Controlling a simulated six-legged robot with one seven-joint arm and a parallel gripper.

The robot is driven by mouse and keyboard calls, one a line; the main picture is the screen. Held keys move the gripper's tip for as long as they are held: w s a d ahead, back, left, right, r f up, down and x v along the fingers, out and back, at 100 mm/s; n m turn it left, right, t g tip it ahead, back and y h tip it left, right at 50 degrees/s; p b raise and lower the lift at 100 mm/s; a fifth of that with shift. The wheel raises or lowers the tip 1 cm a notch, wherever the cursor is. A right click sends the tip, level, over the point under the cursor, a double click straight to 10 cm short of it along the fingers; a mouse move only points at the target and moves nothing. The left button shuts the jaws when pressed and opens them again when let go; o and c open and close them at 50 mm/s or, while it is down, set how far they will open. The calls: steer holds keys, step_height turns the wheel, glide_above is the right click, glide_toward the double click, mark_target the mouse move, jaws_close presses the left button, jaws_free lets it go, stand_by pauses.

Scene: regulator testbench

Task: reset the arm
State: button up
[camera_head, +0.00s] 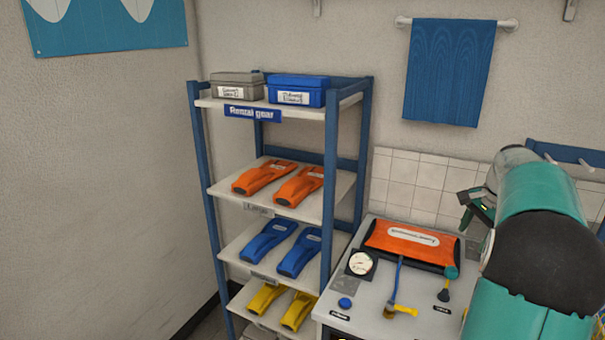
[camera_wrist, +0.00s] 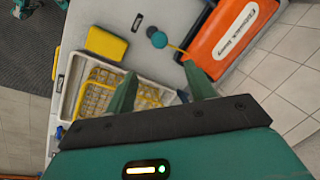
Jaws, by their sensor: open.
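My arm, teal and black, reaches in from the right in the head view. My gripper (camera_head: 478,210) is held above the right part of the bench, partly hidden by my own arm. In the wrist view my gripper (camera_wrist: 160,88) shows two dark green fingers spread apart with nothing between them. Below them are the white bench top and a white tray (camera_wrist: 72,80) with yellow-framed compartments of small parts.
An orange case (camera_wrist: 235,38) lies on the bench (camera_head: 385,325), beside a round gauge (camera_head: 361,263) and a yellow-ended tool (camera_head: 402,310). A yellow box (camera_wrist: 106,43) sits beside the tray. A blue-framed shelf (camera_head: 330,150) holding orange, blue and yellow fins stands left of the bench.

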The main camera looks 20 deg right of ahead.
steer(key=w+a+r+n, duration=0.1)
steer(key=a+r+n, duration=0.15)
steer(key=a, duration=0.65)
steer(key=w+a+r+n, duration=0.1)
steer(key=a+n, duration=0.2)
steer(key=a, duration=0.6)
steer(key=w+a+r+n, duration=0.1)
steer(key=a+r+n, duration=0.15)
steer(key=a, duration=0.65)
steer(key=s+a+f+n+t, duration=0.1)
steer(key=s+a+f+n, duration=0.2)
steer(key=a, duration=0.7)
steer(key=s+a+f+n+t, duration=0.2)
steer(key=s+a+f+n, duration=0.1)
steer(key=s+a+n, duration=0.4)
steer(key=s+a, duration=0.3)
steer(key=a, duration=0.1)
steer(key=shift+s+a+f+n, duration=0.25)
steer(key=shift+s+f+n, duration=0.1)
steer(key=shift+n, duration=0.05)
steer(key=c, duration=0.4)
steer(key=shift+d, duration=0.1)
